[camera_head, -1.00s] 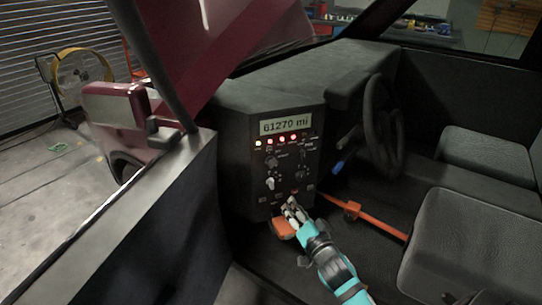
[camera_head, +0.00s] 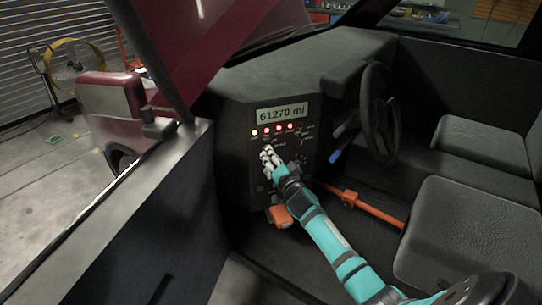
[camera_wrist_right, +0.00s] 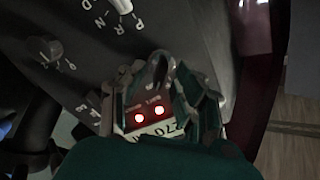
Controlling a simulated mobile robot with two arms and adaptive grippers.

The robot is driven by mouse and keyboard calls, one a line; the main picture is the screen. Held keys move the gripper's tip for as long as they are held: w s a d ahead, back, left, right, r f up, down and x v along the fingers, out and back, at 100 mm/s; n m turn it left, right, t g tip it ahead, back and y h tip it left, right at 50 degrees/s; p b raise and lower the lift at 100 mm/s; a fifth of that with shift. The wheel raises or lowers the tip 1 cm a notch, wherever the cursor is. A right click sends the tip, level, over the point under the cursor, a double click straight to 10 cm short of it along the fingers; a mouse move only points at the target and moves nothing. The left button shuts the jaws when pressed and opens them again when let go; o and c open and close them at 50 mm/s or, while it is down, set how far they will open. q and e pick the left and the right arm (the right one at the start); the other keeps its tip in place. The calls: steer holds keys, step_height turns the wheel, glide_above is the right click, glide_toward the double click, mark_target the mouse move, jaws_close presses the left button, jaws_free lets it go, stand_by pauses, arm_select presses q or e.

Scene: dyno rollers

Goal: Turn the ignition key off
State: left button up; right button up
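The dashboard panel (camera_head: 246,160) is a dark upright console with a lit mileage display (camera_head: 281,113) reading 61270 mi and a row of red and amber lights. My right gripper (camera_head: 268,155) is up against the panel below these lights and hides part of it. In the right wrist view my right gripper (camera_wrist_right: 158,84) has its fingers apart. A small dark upright piece, seemingly the ignition key (camera_wrist_right: 159,68), shows between the fingertips. Whether they touch it I cannot tell. My left gripper is not in view.
In the right wrist view a round knob (camera_wrist_right: 45,50) and a selector lever (camera_wrist_right: 122,4) marked P R N D stand nearby. The steering wheel (camera_head: 368,125) is right of the panel. An orange box (camera_head: 281,216) sits below it. The door (camera_head: 170,215) is at left.

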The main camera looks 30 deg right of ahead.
steer(key=shift+x, duration=0.8)
steer(key=shift+c, duration=0.4)
jaws_close()
steer(key=n, duration=0.4)
steer(key=shift+n+p, duration=0.3)
steer(key=shift+n, duration=2.2)
steer(key=shift+o, duration=0.4)
jaws_free()
